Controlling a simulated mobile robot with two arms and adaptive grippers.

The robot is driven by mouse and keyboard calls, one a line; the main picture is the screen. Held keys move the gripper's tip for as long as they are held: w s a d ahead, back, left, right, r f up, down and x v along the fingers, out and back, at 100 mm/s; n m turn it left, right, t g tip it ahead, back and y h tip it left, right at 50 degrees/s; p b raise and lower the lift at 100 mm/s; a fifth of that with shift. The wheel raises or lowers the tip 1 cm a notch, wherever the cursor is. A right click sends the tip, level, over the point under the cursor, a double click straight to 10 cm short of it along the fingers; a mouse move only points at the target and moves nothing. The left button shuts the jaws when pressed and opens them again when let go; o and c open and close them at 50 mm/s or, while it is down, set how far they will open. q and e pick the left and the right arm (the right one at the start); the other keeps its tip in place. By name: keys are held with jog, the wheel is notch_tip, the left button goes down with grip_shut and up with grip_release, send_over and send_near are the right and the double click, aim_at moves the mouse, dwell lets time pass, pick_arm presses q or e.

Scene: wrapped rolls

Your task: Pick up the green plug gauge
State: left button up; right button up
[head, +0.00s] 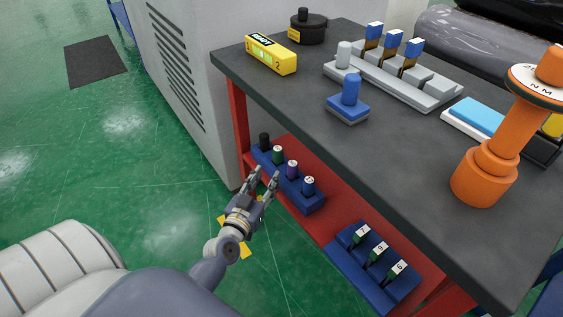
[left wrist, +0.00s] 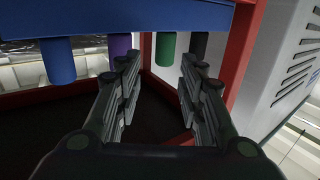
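The green plug gauge (head: 277,155) stands upright in a blue rack (head: 317,205) on the red lower shelf, between a black gauge (head: 264,140) and a purple gauge (head: 292,169). In the left wrist view, which looks upside down, the green plug gauge (left wrist: 165,49) appears between the fingers, beyond their tips. My left gripper (head: 264,176) is open and empty, just in front of the rack, apart from the green gauge. The left gripper (left wrist: 160,60) also shows open in the wrist view. My right gripper is not in view.
A blue gauge (head: 308,186) stands at the rack's near end. A second blue rack (head: 345,262) with several labelled pieces is farther right. The dark tabletop (head: 300,100) overhangs the shelf. A grey cabinet (head: 195,75) stands left.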

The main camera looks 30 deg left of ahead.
aim_at(276, 153)
pick_arm(q)
jog(key=shift+t, duration=0.3)
jog(key=w, duration=0.2)
jog(key=w+a+r, duration=0.1)
jog(key=w, duration=0.2)
jog(key=shift+w+a+r+b, duration=0.25)
jog(key=shift+w+a+b, duration=0.05)
jog(key=shift+a, duration=0.1)
jog(key=shift+w+a+f+b, duration=0.1)
jog(key=shift+w+a+b, duration=0.1)
jog(key=shift+w, duration=0.7)
jog(key=shift+w+a+r+b, duration=0.1)
jog(key=shift+w+a, duration=0.1)
jog(key=shift+w, duration=0.75)
jog(key=shift+w+a+f+b, duration=0.1)
jog(key=shift+w+a+b, duration=0.1)
jog(key=shift+w, duration=0.7)
jog(key=shift+c, duration=0.5)
jog(key=c, duration=0.7)
